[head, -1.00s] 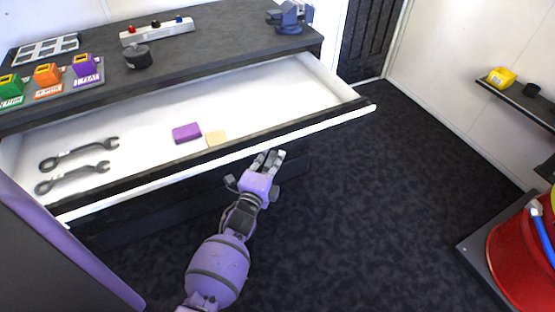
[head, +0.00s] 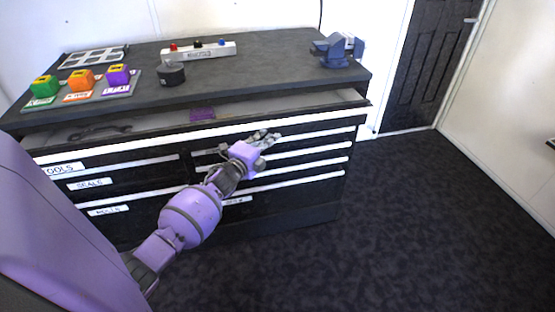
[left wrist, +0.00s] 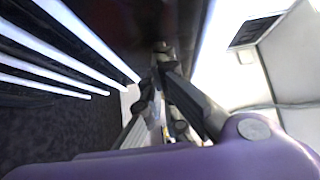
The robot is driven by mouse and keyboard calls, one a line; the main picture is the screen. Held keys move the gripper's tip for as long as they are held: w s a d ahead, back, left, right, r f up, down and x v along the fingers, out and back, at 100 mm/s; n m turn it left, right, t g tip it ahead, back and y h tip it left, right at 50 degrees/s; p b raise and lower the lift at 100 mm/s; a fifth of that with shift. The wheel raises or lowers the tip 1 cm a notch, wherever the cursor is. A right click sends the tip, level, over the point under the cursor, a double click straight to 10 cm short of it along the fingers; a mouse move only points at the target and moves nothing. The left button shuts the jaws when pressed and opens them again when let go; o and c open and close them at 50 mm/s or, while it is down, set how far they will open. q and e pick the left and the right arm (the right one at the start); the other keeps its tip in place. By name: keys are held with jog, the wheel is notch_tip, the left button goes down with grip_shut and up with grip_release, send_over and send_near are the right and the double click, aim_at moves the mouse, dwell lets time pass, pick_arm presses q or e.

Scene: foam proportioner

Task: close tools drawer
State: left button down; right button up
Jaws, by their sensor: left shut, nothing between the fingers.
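The tools drawer (head: 110,150) is the wide top drawer of the black cabinet, with a white front strip and a "TOOLS" label (head: 62,168) at its left end. It stands partly open; a narrow band of its inside shows, with a dark wrench (head: 100,131) and a purple block (head: 202,114). My left gripper (head: 266,138) is shut and empty at the drawer's front, right of its middle. I cannot tell whether it touches the front. In the left wrist view its fingers (left wrist: 163,60) point away beside the white drawer strips (left wrist: 85,40). My right gripper is not in view.
On the cabinet top are green, orange and purple blocks (head: 80,82), a black round part (head: 171,75), a white strip with knobs (head: 198,51) and a blue vise (head: 338,50). Several lower drawers are shut. The dark floor (head: 420,220) at the right is clear.

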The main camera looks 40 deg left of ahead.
pick_arm(q)
jog(key=w+a+b, duration=0.2)
jog(key=w+a, duration=0.1)
jog(key=w+a+b, duration=0.3)
jog(key=a, duration=0.1)
jog(key=shift+w+a+f, duration=0.1)
jog(key=shift+f, duration=0.1)
jog(key=shift+w+a+r+b, duration=0.1)
jog(key=shift+w+a+b, duration=0.2)
jog(key=shift+b, duration=0.15)
jog(key=shift+r, duration=0.2)
jog(key=shift+a, duration=0.1)
